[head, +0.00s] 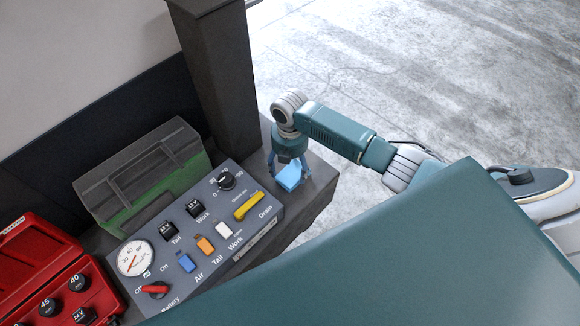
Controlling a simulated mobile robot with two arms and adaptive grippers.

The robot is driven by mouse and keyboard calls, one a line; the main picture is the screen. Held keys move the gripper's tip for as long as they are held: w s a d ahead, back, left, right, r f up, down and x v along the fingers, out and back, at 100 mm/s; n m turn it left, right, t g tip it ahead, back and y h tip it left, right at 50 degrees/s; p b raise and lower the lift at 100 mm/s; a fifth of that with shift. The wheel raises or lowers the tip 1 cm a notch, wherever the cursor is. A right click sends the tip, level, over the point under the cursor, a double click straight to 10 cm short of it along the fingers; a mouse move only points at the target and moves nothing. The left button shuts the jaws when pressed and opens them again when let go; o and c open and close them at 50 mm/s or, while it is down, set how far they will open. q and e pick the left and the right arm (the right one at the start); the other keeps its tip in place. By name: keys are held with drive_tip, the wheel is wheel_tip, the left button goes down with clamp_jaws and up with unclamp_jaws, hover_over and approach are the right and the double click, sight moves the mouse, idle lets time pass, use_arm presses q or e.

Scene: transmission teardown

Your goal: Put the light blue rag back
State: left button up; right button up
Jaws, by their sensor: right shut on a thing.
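The light blue rag (289,178) is a small, folded-looking light blue piece at the right end of the dark bench top. My right gripper (287,168) points down from above and is shut on the rag. The rag is at or just above the bench surface; I cannot tell whether it touches it. The fingertips are partly hidden by the rag and the wrist. My left gripper is not in this view.
A control panel (232,207) with a gauge, switches and knobs lies just left of the rag. Behind it stand a green and grey toolbox (146,180) and a dark post (217,75). A red case (38,262) is at the lower left. Bare bench (318,178) shows right of the rag.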

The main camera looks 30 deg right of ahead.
sight(290, 170)
drive_tip(key=o, duration=1)
drive_tip(key=shift+f, duration=0.1)
wheel_tip(290, 170, up, 12)
drive_tip(key=shift+r, duration=0.15)
